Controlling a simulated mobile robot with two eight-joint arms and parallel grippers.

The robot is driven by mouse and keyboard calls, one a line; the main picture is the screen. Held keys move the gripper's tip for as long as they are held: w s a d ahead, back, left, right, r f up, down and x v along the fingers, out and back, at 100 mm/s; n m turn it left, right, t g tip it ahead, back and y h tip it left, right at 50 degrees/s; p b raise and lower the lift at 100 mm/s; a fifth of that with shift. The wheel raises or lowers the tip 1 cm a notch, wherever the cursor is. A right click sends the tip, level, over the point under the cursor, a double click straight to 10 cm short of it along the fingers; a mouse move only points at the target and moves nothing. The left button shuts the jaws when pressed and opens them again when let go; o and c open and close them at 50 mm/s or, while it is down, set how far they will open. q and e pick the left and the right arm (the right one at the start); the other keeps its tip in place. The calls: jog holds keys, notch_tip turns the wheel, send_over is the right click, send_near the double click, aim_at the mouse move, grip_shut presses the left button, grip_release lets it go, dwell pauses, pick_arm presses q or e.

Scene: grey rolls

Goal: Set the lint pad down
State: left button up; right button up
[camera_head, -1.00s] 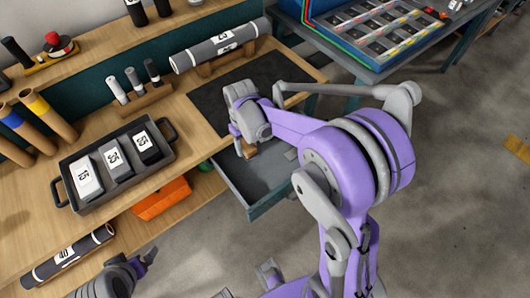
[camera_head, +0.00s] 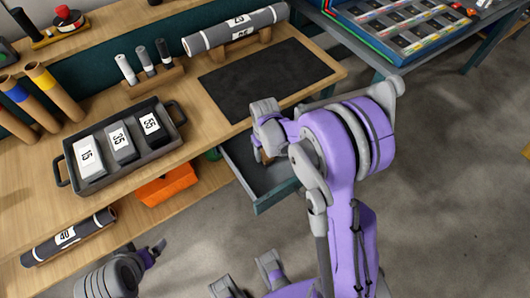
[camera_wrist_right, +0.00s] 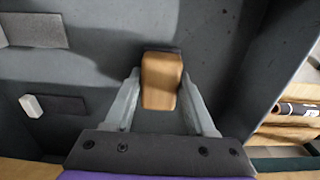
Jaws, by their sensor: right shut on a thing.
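The lint pad (camera_wrist_right: 161,82) shows in the right wrist view as a wooden block with rounded edges, between the two fingers of my right gripper (camera_wrist_right: 160,92). My right gripper is shut on it. In the head view my right gripper (camera_head: 264,150) is over the open drawer (camera_head: 260,201), and only a small brown bit of the pad shows below it. The wrist view looks down on the drawer's dark grey floor (camera_wrist_right: 95,75); I cannot tell whether the pad touches it. My left gripper (camera_head: 155,251) is at the lower left, its fingers too small to read.
A small white block (camera_wrist_right: 30,106) by a dark strip and a grey piece (camera_wrist_right: 35,30) lie left in the wrist view. Above the drawer is the wooden bench with a black mat (camera_head: 265,80). A tray (camera_head: 168,143) of numbered blocks stands left. An orange bin (camera_head: 167,186) sits below.

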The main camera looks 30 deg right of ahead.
jog(key=shift+f, duration=0.1)
jog(key=shift+f, duration=0.15)
jog(key=o, duration=1.3)
jog(key=shift+r, duration=0.35)
notch_tip(320, 180, up, 11)
jog(key=p, duration=0.1)
jog(key=s+a+r+t, duration=0.1)
jog(key=s+a, duration=0.1)
jog(key=s, duration=0.3)
jog(key=s+a+r+t, duration=0.2)
jog(key=s, duration=0.4)
jog(key=s+a+r+m+t, duration=0.1)
jog(key=s+a+t, duration=0.1)
jog(key=s, duration=0.3)
jog(key=shift+s+a+r, duration=0.3)
jog(key=shift+a+r, duration=0.05)
jog(key=shift+a, duration=0.05)
